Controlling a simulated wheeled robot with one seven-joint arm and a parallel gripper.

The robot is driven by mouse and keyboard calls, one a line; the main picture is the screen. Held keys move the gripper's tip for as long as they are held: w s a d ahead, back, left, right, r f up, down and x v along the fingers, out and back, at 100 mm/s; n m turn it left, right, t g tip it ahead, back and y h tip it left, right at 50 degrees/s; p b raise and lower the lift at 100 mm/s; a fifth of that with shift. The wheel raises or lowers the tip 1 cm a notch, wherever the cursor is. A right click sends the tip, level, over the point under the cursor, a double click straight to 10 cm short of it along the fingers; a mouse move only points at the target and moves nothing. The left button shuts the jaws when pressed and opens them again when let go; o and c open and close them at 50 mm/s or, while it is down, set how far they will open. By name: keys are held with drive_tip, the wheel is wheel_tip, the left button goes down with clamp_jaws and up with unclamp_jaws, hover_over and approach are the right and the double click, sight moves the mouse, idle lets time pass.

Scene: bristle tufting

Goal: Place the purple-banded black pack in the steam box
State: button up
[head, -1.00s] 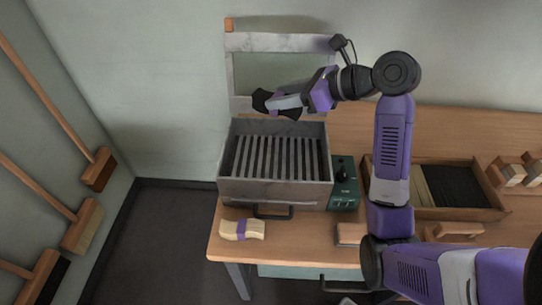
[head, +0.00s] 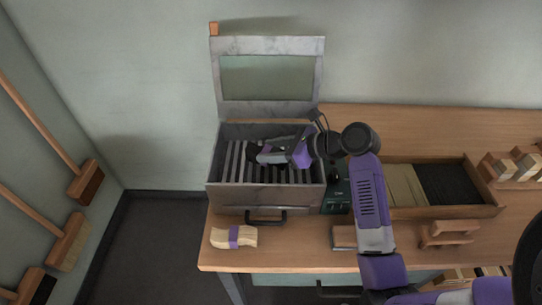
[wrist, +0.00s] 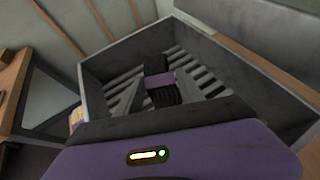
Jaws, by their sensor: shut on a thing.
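The purple-banded black pack (head: 253,153) is inside the open steam box (head: 262,198), low over or on its slatted rack; I cannot tell whether it touches the slats. In the wrist view the black pack (wrist: 160,91) lies between my fingers with its purple band across the middle. My gripper (head: 268,153) is shut on the pack and reaches in from the right. The steam box is a grey metal box with its lid (head: 266,77) raised at the back. Its walls (wrist: 232,65) surround the pack in the wrist view.
A pale pack with a purple band (head: 233,237) lies on the bench (head: 290,258) in front of the box. A green control unit (head: 336,203) stands against the box's right side. A wooden tray (head: 450,212) of pale and black bristles is further right. Brooms (head: 70,240) hang left.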

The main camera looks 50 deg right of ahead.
drive_tip(key=shift+f, duration=1.1)
drive_tip(key=shift+f, duration=0.1)
drive_tip(key=o, duration=1.4)
drive_tip(key=shift+o, duration=0.2)
drive_tip(key=shift+s+d+r, duration=0.1)
drive_tip(key=shift+s+r, duration=0.15)
drive_tip(key=shift+r, duration=0.05)
drive_tip(key=v, duration=1.1)
drive_tip(key=shift+s+p, duration=0.15)
drive_tip(key=shift+p, duration=0.15)
